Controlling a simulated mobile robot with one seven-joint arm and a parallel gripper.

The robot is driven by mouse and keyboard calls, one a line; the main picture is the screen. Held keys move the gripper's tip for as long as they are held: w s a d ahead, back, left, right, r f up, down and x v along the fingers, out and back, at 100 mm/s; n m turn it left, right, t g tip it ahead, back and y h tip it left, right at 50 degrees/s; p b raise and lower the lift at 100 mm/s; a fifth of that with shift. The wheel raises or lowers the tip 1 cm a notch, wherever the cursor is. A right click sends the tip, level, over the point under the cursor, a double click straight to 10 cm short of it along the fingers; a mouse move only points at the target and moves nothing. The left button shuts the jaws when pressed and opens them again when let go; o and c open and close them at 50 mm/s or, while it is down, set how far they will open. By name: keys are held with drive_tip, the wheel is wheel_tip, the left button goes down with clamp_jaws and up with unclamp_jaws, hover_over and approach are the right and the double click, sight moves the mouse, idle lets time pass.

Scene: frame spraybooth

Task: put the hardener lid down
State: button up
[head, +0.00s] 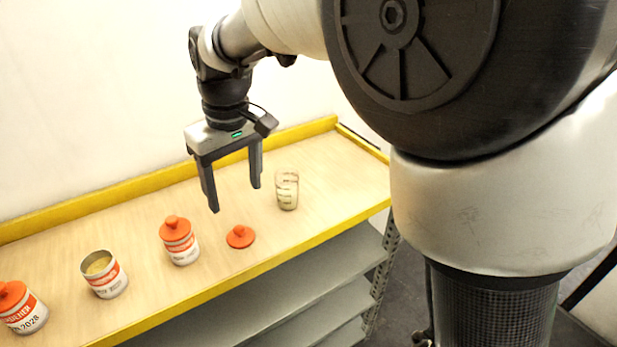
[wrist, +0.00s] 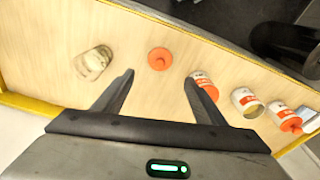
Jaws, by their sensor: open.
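An orange lid (head: 240,236) with a round knob lies flat on the wooden shelf top, knob up, between a lidded tin and a clear measuring cup. It also shows in the wrist view (wrist: 160,59), beyond my fingertips. My gripper (head: 234,198) is open and empty, pointing down above the shelf, apart from the lid. An open tin (head: 104,275) with pale contents stands at the left without a lid.
The clear measuring cup (head: 287,190) with dark markings stands to the right of the lid. The shelf top (head: 330,165) has a raised yellow edge along the wall and a yellow front edge. Grey lower shelves (head: 300,290) sit below. The right end of the top is clear.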

drive_tip(key=s+d+r+m+t, duration=0.1)
drive_tip(key=s+d+m, duration=0.2)
drive_tip(key=s+d, duration=0.2)
drive_tip(key=s+d+r+m+t, duration=0.1)
drive_tip(key=s+d, duration=0.4)
drive_tip(key=d, duration=0.7)
drive_tip(key=s+d+r+m+t+h, duration=0.1)
drive_tip(key=s+d+m, duration=0.3)
drive_tip(key=d, duration=0.5)
drive_tip(key=shift+s+r+m+t, duration=0.3)
drive_tip(key=shift+s+r+t, duration=0.2)
drive_tip(key=shift+s+t, duration=0.4)
drive_tip(key=shift+s, duration=0.1)
